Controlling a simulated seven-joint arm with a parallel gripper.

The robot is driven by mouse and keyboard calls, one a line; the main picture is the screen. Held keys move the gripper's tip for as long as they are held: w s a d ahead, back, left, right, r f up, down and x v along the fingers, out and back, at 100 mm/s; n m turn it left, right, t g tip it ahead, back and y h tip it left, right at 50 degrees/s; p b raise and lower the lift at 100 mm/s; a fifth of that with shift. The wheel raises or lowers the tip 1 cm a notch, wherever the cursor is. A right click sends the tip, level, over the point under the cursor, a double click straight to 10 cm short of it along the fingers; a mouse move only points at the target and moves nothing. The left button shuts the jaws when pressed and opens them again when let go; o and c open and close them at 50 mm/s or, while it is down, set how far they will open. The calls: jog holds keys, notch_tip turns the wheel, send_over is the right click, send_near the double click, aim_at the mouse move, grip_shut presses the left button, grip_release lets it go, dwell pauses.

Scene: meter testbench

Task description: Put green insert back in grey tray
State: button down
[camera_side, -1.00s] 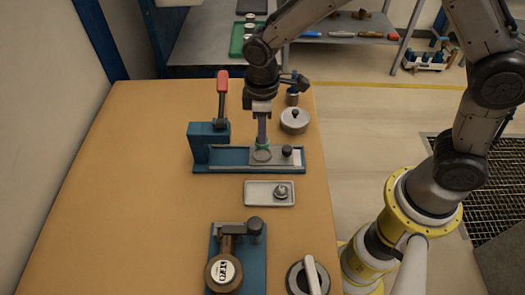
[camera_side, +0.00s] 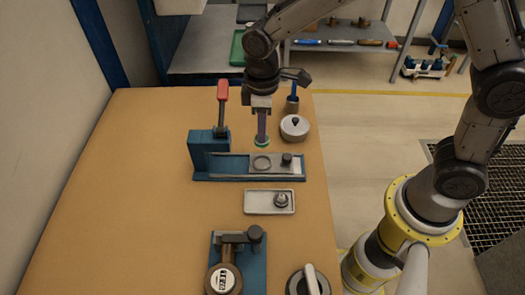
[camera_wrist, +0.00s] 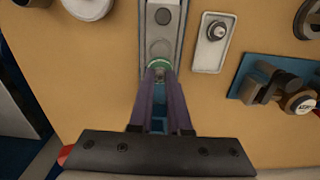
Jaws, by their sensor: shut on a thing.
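The green insert (camera_side: 262,142) is a small green ring-like piece at the tips of my gripper (camera_side: 262,137). My gripper is shut on it and holds it just beyond and above the blue fixture (camera_side: 228,170) in the side view. In the wrist view, the green insert (camera_wrist: 159,64) shows between the fingertips (camera_wrist: 159,70), its near part hidden by them. The grey tray (camera_side: 256,204) lies on the bench in front of the fixture. A small round metal part sits in its right half, and its left half is bare. The tray (camera_wrist: 207,58) also shows in the wrist view.
The fixture has a red-handled lever (camera_side: 223,92), a bare round seat (camera_side: 262,163) and a dark knob (camera_side: 287,159). A lidded silver pot (camera_side: 294,127) stands behind it at the right. A second blue fixture with a gauge (camera_side: 222,278) stands in front. The bench's left side is clear.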

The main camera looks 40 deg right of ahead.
jog(key=shift+f+m, duration=0.15)
jog(key=shift+m, duration=0.15)
jog(key=shift+n, duration=0.4)
jog(key=shift+s+a+f, duration=1.05)
jog(key=shift+s+a, duration=0.05)
jog(key=shift+a, duration=0.25)
jog(key=shift+s+a+f, duration=1)
jog(key=shift+s+a, duration=0.1)
jog(key=shift+a, duration=0.3)
jog(key=shift+s+a+f, duration=1.05)
jog(key=shift+s+a, duration=0.05)
jog(key=shift+a, duration=0.25)
jog(key=shift+f, duration=1.4)
jog(key=c, duration=0.5)
grip_release()
jog(key=shift+c, duration=0.2)
